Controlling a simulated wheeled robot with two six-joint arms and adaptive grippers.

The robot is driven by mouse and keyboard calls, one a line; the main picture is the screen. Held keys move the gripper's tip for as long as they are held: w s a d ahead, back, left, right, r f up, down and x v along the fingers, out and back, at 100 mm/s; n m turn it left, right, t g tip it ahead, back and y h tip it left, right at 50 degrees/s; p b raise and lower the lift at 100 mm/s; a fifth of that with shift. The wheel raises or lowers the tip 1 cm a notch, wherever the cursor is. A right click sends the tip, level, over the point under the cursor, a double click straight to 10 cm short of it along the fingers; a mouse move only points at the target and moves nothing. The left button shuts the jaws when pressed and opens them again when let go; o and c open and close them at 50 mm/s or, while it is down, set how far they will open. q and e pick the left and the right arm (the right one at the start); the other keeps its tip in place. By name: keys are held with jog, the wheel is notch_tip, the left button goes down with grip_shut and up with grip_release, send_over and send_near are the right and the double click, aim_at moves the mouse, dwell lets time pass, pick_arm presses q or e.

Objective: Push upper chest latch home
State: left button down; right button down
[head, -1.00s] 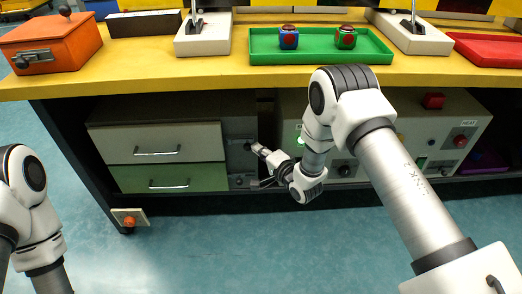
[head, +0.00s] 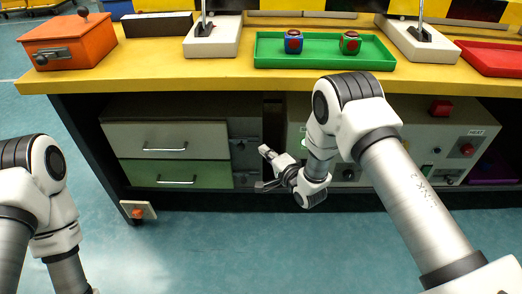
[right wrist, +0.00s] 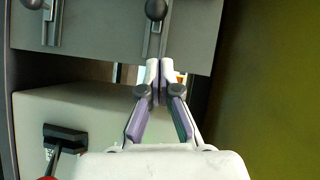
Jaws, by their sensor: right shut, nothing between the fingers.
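The chest (head: 110,108) stands on the low shelf, with a white upper drawer (head: 168,139) and a green lower drawer (head: 175,174). On its dark grey right strip sit the upper latch (head: 240,144) and the lower latch (head: 240,178), both small and dark. My right gripper (head: 264,150) is shut and empty, just right of the upper latch. In the right wrist view its fingertips (right wrist: 160,66) are together, just below a barred latch with a round black knob (right wrist: 156,10). Contact with it cannot be told. My left gripper is out of view.
A beige control box (head: 464,130) stands right of the chest, behind my right arm. The yellow tabletop (head: 220,73) overhangs the shelf and carries a green tray (head: 325,64) and an orange box (head: 75,50).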

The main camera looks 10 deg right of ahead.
jog(key=p+v, duration=0.1)
jog(key=v, duration=0.7)
jog(key=shift+s+p, duration=0.35)
jog(key=shift+p, duration=0.05)
jog(key=shift+a, duration=0.1)
jog(key=s+d+f+n+g+h, duration=0.1)
jog(key=s+f+n+g+h, duration=0.1)
jog(key=s+f+g, duration=0.5)
jog(key=s+d+f+n+g+h, duration=0.1)
jog(key=s+f, duration=0.4)
jog(key=s, duration=0.5)
jog(key=s+d+f+n+g+h, duration=0.25)
jog(key=s+n+g, duration=0.55)
jog(key=s, duration=0.9)
notch_tip(320, 180, up, 26)
jog(key=n+p, duration=0.1)
jog(key=p, duration=2.5)
jog(key=shift+d, duration=0.15)
